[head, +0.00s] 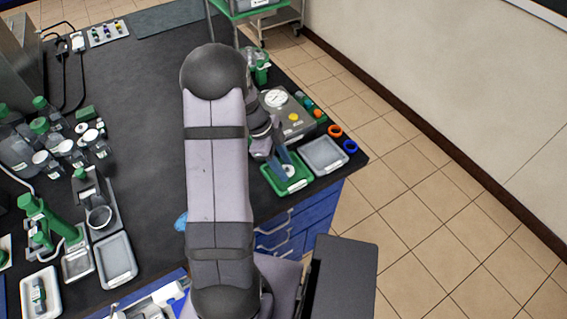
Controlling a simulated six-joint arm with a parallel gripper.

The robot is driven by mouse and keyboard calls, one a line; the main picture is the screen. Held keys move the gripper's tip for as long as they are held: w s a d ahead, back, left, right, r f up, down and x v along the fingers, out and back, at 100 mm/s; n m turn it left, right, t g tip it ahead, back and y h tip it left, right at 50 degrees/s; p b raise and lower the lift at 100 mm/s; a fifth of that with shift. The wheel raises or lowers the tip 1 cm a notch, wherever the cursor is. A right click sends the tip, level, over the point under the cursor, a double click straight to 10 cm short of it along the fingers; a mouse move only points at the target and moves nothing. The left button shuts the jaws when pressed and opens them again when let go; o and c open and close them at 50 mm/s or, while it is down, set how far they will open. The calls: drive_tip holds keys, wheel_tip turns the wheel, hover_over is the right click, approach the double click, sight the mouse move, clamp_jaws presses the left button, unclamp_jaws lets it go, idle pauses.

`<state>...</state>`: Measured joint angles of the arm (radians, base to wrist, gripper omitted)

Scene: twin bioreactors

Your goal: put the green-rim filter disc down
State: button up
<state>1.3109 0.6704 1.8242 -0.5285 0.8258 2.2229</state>
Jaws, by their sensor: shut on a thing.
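My gripper (283,164) points down over the green tray (302,184) near the right front corner of the bench. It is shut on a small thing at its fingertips. A small pale round thing (290,171) shows at the fingertips, inside the tray's outline; I take it to be the filter disc. Its green rim cannot be made out at this size. I cannot tell whether it touches the tray floor. My forearm and wrist hide part of the bench to the left of the gripper.
A grey tray (325,155) stands right beside the green tray. An orange ring (335,131) and a blue ring (350,146) lie near the bench's right edge.

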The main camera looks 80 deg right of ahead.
drive_tip(key=shift+f+b, duration=0.25)
drive_tip(key=shift+b, duration=0.05)
drive_tip(key=o, duration=1)
drive_tip(key=shift+r, duration=0.1)
drive_tip(key=shift+o, duration=0.2)
drive_tip(key=shift+r+p, duration=0.15)
drive_tip(key=shift+p, duration=0.15)
drive_tip(key=b+v, duration=0.2)
drive_tip(key=v, duration=1)
drive_tip(key=shift+b, duration=0.3)
